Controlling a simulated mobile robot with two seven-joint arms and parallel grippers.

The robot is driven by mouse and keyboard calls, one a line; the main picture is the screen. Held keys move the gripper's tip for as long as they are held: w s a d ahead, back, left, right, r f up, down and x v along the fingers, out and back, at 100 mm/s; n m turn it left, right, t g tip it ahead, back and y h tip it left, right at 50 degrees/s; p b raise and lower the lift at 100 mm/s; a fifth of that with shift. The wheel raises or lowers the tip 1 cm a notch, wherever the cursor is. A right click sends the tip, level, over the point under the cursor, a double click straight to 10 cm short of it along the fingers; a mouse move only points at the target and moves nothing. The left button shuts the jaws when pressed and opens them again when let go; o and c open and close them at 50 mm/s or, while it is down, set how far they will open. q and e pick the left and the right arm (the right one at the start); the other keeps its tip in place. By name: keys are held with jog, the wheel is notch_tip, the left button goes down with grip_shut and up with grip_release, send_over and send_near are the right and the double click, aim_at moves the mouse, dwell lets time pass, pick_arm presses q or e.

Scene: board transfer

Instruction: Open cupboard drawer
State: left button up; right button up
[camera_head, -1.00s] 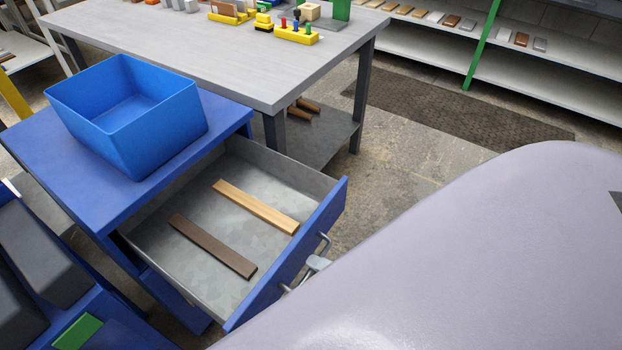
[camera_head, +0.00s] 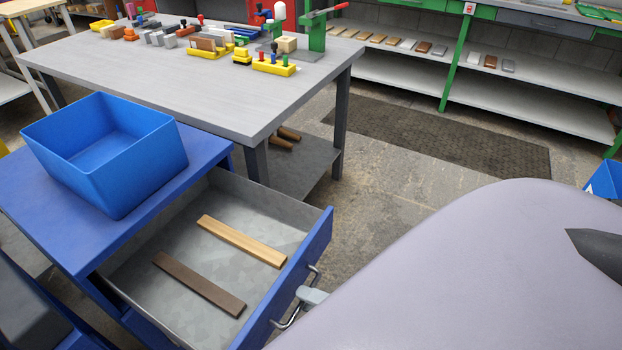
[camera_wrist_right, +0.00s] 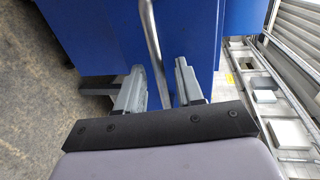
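The blue cupboard (camera_head: 60,235) stands at the left in the head view, and its drawer (camera_head: 300,240) is pulled far out. The drawer has a grey inside and a blue front with a metal bar handle (camera_head: 288,322). My right gripper (camera_head: 308,297) is at this handle, largely hidden behind my own arm. In the right wrist view, its two fingers (camera_wrist_right: 158,80) stand apart, with the handle bar (camera_wrist_right: 152,40) passing between them and a gap showing on both sides. My left gripper is not in view.
A light wooden strip (camera_head: 242,241) and a dark brown strip (camera_head: 200,283) lie in the drawer. An empty blue bin (camera_head: 150,165) stands on the cupboard. A grey table (camera_head: 120,75) with several small parts is behind it. Floor (camera_head: 390,165) is clear right of the drawer.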

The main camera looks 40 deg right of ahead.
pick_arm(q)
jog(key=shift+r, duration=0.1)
pick_arm(e)
jog(key=v, duration=0.7)
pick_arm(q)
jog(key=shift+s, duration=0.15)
pick_arm(e)
jog(key=shift+f, duration=0.1)
